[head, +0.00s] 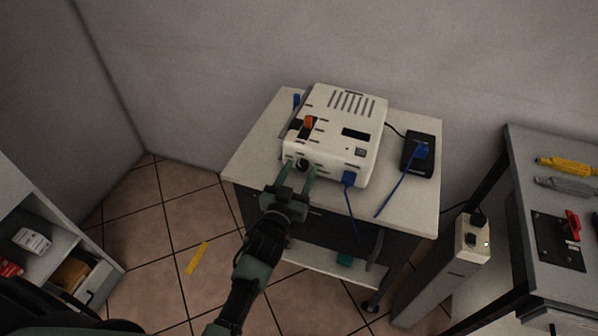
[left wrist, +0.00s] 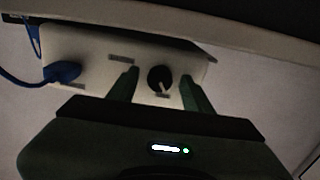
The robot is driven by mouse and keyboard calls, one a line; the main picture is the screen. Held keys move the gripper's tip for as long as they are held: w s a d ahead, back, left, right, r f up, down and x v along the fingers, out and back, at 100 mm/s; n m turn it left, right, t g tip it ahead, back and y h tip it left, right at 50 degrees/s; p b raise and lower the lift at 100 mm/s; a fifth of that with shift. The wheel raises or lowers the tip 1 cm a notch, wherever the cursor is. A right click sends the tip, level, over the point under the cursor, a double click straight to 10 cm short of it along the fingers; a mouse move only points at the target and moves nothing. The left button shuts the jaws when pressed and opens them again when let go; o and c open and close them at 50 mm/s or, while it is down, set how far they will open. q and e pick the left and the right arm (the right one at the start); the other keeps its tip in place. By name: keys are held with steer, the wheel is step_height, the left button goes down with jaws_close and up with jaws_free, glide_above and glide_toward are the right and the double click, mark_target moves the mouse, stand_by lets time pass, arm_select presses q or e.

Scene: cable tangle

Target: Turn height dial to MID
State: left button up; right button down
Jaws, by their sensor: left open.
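A white boxy device (head: 343,113) with top vents stands on a small white table (head: 263,137). A round black dial (head: 303,165) is on its front face, near the left end. In the left wrist view the dial (left wrist: 160,79) shows a light pointer line directed downward, slightly right; its labels are too small to read. My left gripper (head: 297,172) is open in front of the device, with its fingertips on either side of the dial. In the left wrist view the gripper (left wrist: 163,87) has visible space beside the dial. My right gripper is not in view.
A blue plug (head: 349,178) with a cable sits in the device's front, right of the dial. A black box (head: 418,155) with a blue connector is on the table's right. A workbench (head: 545,150) stands farther right.

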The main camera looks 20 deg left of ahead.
arm_select(q)
jaws_close()
steer(key=shift+f+m, duration=0.1)
steer(key=shift+m, duration=1.9)
jaws_free()
steer(key=s, duration=0.8)
steer(key=shift+a+b, duration=0.2)
steer(key=shift+b, duration=0.1)
